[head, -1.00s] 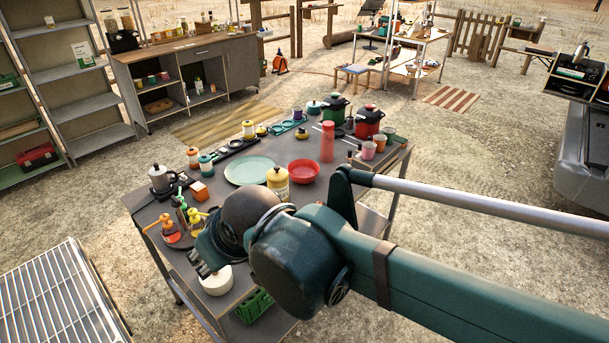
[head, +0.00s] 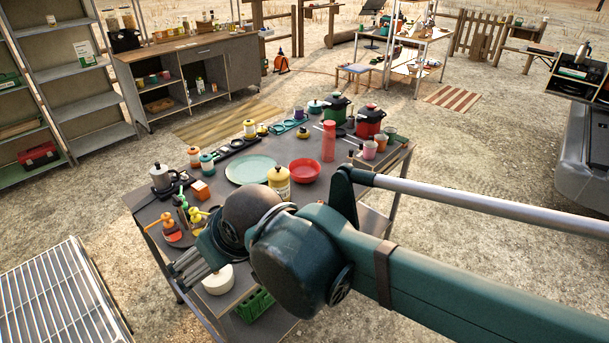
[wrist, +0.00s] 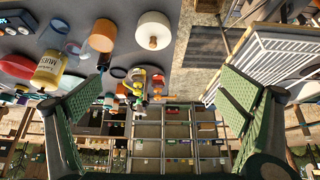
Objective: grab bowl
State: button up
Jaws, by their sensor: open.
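The red bowl (head: 305,170) sits upright on the grey table, right of the pale teal plate (head: 244,172) and behind the yellow bottle (head: 279,181). It looks empty. My gripper (head: 180,268) is at the table's front left, well apart from the bowl, with my arm reaching in from the right. In the wrist view my gripper (wrist: 165,88) is wide open, with nothing between its two green-padded fingers.
A white round pot (head: 218,279) stands close to my gripper on the table's near side. Coloured bottles (head: 172,228) and a moka pot (head: 162,178) are at the left. A red tall bottle (head: 328,141) and lidded pots (head: 369,121) crowd the far right. A slatted metal rack (head: 62,300) is at lower left.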

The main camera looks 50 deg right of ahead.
jog(key=w+d+r+m+g+h+p, duration=0.25)
jog(key=w+d+m+p, duration=0.3)
jog(key=w+d, duration=1.45)
jog(key=w+d+f+m, duration=0.1)
jog(key=d+f, duration=0.1)
jog(key=d, duration=0.4)
jog(key=d+f+m+p, duration=0.1)
jog(key=d+f, duration=0.1)
jog(key=d, duration=0.4)
jog(key=w+d+f+m+g, duration=0.1)
jog(key=d+f, duration=0.1)
jog(key=d, duration=0.3)
jog(key=shift+w+d+f+h, duration=0.1)
jog(key=shift+w+d+h, duration=0.25)
jog(key=shift+d, duration=0.05)
jog(key=d+f+m+p, duration=0.1)
jog(key=d+f, duration=0.3)
jog(key=d, duration=0.3)
jog(key=d+f+m+g+p, duration=0.1)
jog(key=d+f, duration=0.3)
jog(key=d, duration=0.3)
jog(key=shift+s+d+f, duration=0.15)
jog(key=shift+d+f, duration=0.1)
jog(key=shift+f, duration=0.15)
jog(key=shift+f, duration=0.1)
jog(key=shift+x, duration=1.2)
